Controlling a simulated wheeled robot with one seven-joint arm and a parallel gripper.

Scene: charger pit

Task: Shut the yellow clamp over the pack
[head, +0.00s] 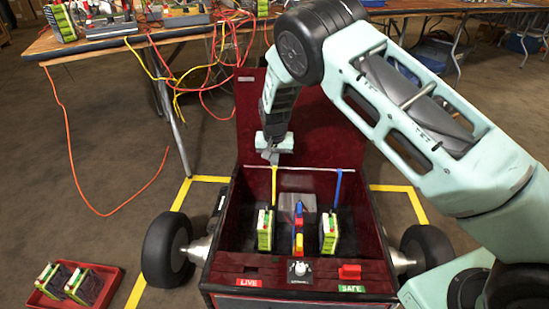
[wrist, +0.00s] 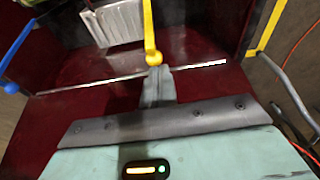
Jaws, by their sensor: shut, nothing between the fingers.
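The yellow clamp (head: 274,188) is a thin arm in the dark red box (head: 300,262). It reaches from a pale cross rod (head: 305,168) downward in the head view, behind the left green-and-white pack (head: 265,230). I cannot tell whether it touches that pack. In the wrist view the yellow clamp (wrist: 149,28) has a rounded end (wrist: 154,58) at the rod. My gripper (head: 272,156) is shut and empty at the rod, close to this end. Its closed fingertips also show in the wrist view (wrist: 156,78); contact with the clamp is unclear.
A blue clamp (head: 337,188) hangs behind the right pack (head: 329,232). Red, yellow and blue connectors (head: 299,228) stand between the packs. A knob (head: 299,269) and red switch (head: 349,271) are on the front panel. A red tray (head: 72,286) holds two packs. The raised lid (head: 300,125) is behind.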

